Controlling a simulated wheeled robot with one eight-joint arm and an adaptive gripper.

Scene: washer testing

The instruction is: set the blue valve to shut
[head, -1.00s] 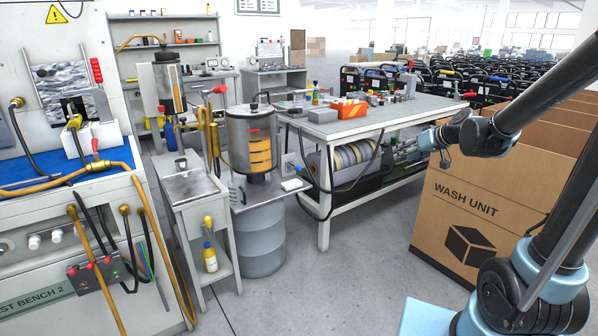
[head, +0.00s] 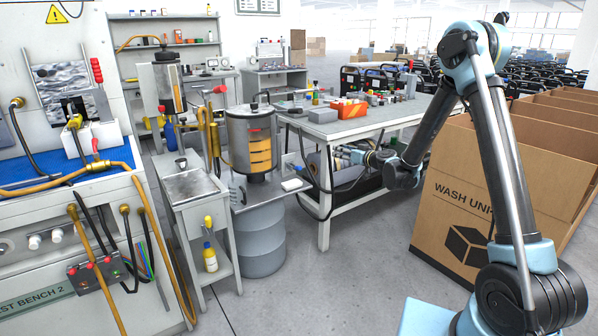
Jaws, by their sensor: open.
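I cannot pick out a blue valve with certainty. A small upright blue object (head: 170,137) shows behind the steel cart, partly hidden, and I cannot tell what it is. Valves with red handles are clearer, one on the test bench (head: 97,72) and one beside the metal canister (head: 219,89). My gripper (head: 341,153) points left in front of the work table's lower shelf, to the right of the canister and apart from it. It is open, small in the picture, and nothing shows between its fingers.
The test bench (head: 60,235) with hoses fills the left. A steel cart (head: 190,184) and a grey drum (head: 262,240) stand beside it. The work table (head: 365,128) is behind my gripper. A large cardboard box (head: 440,225) stands right. The floor in front is clear.

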